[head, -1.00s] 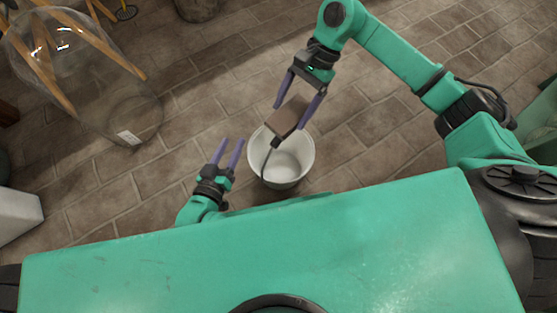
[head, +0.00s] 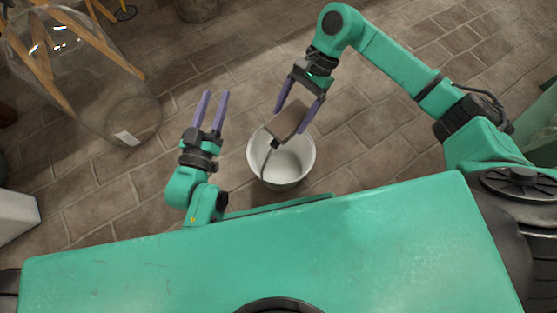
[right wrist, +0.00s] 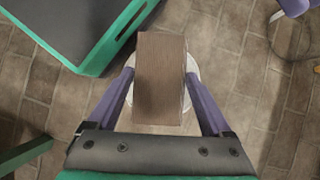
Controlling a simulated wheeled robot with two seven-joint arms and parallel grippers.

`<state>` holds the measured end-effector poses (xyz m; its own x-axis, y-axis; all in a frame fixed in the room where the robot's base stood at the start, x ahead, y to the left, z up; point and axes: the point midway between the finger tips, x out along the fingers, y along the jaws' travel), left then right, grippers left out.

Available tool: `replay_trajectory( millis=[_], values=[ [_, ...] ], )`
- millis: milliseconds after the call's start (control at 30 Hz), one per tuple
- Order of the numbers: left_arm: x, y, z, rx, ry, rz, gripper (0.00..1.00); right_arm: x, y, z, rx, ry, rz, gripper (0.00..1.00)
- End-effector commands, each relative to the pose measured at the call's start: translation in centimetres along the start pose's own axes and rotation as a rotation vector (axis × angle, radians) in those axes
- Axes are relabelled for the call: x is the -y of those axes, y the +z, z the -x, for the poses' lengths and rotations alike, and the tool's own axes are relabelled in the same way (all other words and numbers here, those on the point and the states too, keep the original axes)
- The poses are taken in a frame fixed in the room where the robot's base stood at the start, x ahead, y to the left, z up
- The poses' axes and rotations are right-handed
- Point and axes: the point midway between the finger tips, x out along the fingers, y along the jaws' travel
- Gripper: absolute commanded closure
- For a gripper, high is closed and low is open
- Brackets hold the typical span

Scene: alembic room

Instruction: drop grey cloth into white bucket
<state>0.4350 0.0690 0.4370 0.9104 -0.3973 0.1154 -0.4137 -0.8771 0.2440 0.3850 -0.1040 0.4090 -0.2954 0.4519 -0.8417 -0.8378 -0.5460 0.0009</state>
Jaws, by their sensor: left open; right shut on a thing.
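My right gripper (head: 288,121) is shut on a brown, block-like thing (head: 287,117) with flat faces. The thing is held over the far part of the white bucket (head: 309,158). In the right wrist view the brown block (right wrist: 160,82) sits between the two fingers and hides most of the bucket (right wrist: 191,66) below. Nothing in view clearly looks like a grey cloth. The bucket stands upright on the floor, with a thin handle and dark grip (head: 274,144) showing across it. My left gripper (head: 214,95) is open and empty, to the left of the bucket.
A large clear glass vessel (head: 125,100) with a white label stands at the upper left, near wooden legs (head: 50,60). A white box-like thing (head: 16,212) is at the left edge. The brick floor around the bucket is mostly clear.

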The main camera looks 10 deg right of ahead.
Motion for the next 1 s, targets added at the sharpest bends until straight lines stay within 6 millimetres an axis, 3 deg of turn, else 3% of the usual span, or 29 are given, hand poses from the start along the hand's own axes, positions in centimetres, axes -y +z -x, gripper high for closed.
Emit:
replay_trajectory(
  millis=[33, 67, 500, 600, 1000],
  values=[
    [0.0, 0.0, 0.0, 0.0, 0.0, 0.0, 0.5, 0.0, 0.0, 0.0, 0.0, 0.0, 0.0, 0.09],
    [0.0, 0.0, 0.0, 0.001, 0.0, 0.0, 0.5, 0.0, 0.0, 0.0, 0.0, 0.0, 0.0, 0.0],
    [0.0, 1.1, 0.4, 0.04, -0.006, 0.014, 0.5, 0.0, 0.0, 1.1, -0.002, -0.001, 0.0, 0.0],
    [-0.1, 5.7, 3.2, 0.174, -0.024, 0.048, 0.5, 0.1, 0.0, 2.0, -0.002, -0.002, 0.0, 0.0],
    [-1.5, 14.6, 11.3, 0.487, -0.058, 0.143, 0.5, 0.0, 0.1, 6.2, -0.001, -0.002, 0.0, 0.0]
  ],
)
